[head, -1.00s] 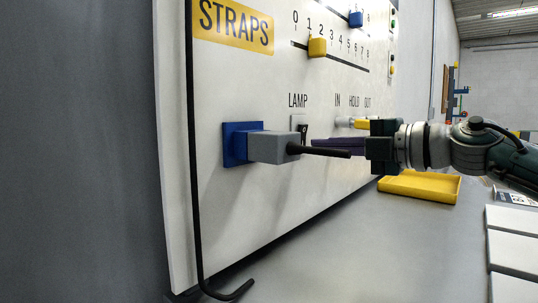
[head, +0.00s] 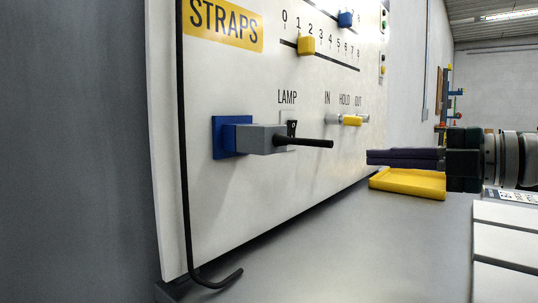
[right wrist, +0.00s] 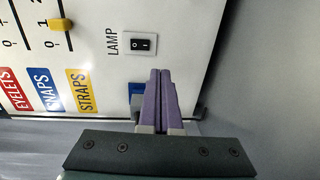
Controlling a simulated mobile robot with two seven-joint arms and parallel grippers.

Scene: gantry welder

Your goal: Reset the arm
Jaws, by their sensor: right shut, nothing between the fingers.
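My right gripper (head: 370,157) has its purple fingers pressed together and empty. In the head view it hangs in front of the white control panel (head: 240,200), to the right of the black rod lever (head: 310,142) and apart from it. The lever sticks out of a grey block on a blue plate (head: 218,137). In the right wrist view the closed fingers (right wrist: 160,72) point at the panel, below the LAMP switch (right wrist: 141,44) in the picture, and hide part of a blue piece (right wrist: 136,88). My left gripper is not in view.
A yellow tray (head: 410,190) lies on the grey surface beneath the right gripper. White slabs (head: 504,215) lie at the right. A yellow slider (head: 306,45), a blue slider (head: 345,19) and the yellow IN/HOLD/OUT slider (head: 352,120) are on the panel. The front grey surface is clear.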

